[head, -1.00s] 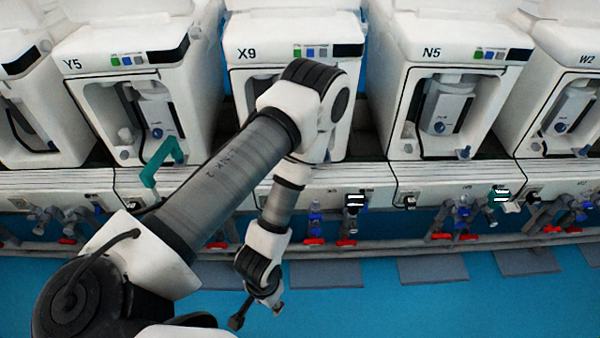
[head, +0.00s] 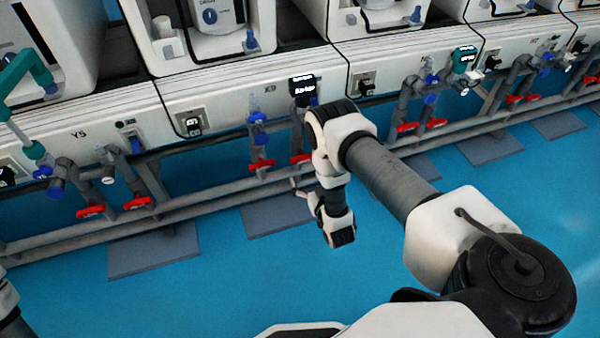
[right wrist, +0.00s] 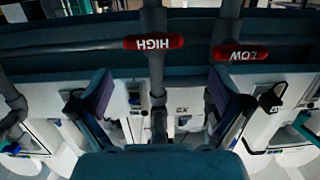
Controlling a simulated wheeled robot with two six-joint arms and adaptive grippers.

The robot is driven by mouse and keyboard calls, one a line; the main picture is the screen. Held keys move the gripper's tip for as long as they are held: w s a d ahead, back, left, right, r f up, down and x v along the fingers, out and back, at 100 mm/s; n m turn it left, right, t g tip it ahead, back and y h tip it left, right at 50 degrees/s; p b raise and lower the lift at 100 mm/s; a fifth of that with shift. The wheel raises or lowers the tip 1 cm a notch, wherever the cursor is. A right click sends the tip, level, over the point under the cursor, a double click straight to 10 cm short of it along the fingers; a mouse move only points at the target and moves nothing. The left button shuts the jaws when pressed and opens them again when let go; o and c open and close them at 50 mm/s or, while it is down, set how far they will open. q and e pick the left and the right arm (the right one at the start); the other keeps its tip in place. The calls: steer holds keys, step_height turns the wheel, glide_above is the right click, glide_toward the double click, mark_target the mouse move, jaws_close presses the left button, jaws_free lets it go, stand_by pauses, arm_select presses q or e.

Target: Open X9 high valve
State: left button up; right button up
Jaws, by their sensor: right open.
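The X9 station's pipes have two red valve handles in the head view, one at left (head: 262,165) and one at right (head: 300,158). Their lettering is too small to read there. In the right wrist view, which is upside down, the red HIGH handle (right wrist: 153,42) lies crosswise on a vertical pipe, and the red LOW handle (right wrist: 240,53) is to its right. My right gripper (right wrist: 160,88) is open and empty, its fingers wide apart. HIGH appears above and between the fingertips, apart from them. In the head view my right gripper (head: 303,192) is partly hidden, just below the X9 handles. My left gripper is out of view.
Grey pipes (head: 210,207) run along the front of the white X9 panel (head: 230,95). Y5's red handles (head: 91,211) are at left, N5's red handles (head: 407,126) at right. Grey mats (head: 155,250) lie on the open blue floor (head: 250,270).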

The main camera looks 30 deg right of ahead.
mark_target(304, 161)
steer(key=shift+t+h, duration=0.3)
steer(key=shift+t, duration=0.3)
steer(key=b+x, duration=0.1)
steer(key=x, duration=0.1)
steer(key=b+x, duration=0.1)
steer(key=x, duration=0.2)
steer(key=f+b+x, duration=0.1)
steer(key=x, duration=0.2)
steer(key=shift+s+d+f+b, duration=0.1)
steer(key=shift+s+d+b, duration=0.05)
steer(key=shift+d+b, duration=0.2)
steer(key=shift+w+d, duration=0.1)
steer(key=shift+w, duration=0.25)
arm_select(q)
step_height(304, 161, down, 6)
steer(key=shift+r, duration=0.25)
arm_select(e)
steer(key=c, duration=0.9)
